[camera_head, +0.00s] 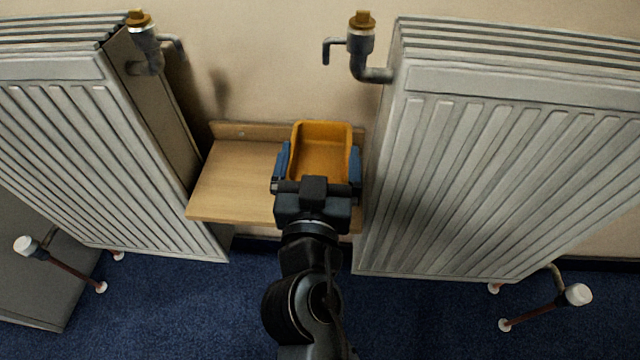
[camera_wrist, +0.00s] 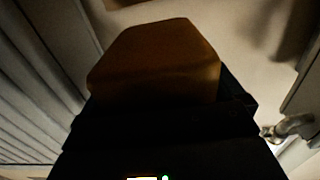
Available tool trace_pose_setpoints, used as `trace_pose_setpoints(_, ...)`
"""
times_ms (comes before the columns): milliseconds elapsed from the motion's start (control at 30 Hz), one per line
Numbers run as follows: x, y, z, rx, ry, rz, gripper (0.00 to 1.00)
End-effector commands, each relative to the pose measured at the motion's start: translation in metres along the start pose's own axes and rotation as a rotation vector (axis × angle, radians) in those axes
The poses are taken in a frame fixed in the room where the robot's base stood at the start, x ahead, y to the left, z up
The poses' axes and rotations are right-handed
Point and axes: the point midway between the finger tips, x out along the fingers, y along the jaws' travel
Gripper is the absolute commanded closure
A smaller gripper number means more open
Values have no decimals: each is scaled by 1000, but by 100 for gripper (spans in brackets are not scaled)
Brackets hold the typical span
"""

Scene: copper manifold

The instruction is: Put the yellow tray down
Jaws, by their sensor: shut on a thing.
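The yellow tray (camera_head: 322,150) is an open, orange-yellow box, seen from above in the head view over the right part of a wooden shelf (camera_head: 235,180). My gripper (camera_head: 319,165) is shut on the tray, with a blue finger along its left side and another along its right side. The tray looks empty. In the wrist view the tray (camera_wrist: 160,55) shows dark and close, against the wall. I cannot tell whether its underside touches the shelf. My gripper hides the tray's near end and part of the shelf.
A white radiator (camera_head: 90,150) stands left of the shelf, and another radiator (camera_head: 490,170) stands close on the right. Pipe valves (camera_head: 147,45) and (camera_head: 361,45) stick out above. The shelf's left part is bare. Blue carpet (camera_head: 200,300) lies below.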

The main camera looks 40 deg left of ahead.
Motion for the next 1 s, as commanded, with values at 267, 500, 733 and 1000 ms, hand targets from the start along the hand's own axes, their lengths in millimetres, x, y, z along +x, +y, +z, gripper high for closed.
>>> trace_pose_setpoints(267, 0, 0, 33, -1, 0, 0, 36)
trace_pose_setpoints(500, 0, 0, 61, -2, 0, -1, 36)
trace_pose_setpoints(733, 0, 0, 61, -1, 1, -1, 36)
trace_pose_setpoints(1000, 0, 0, 63, -1, 1, 0, 0)
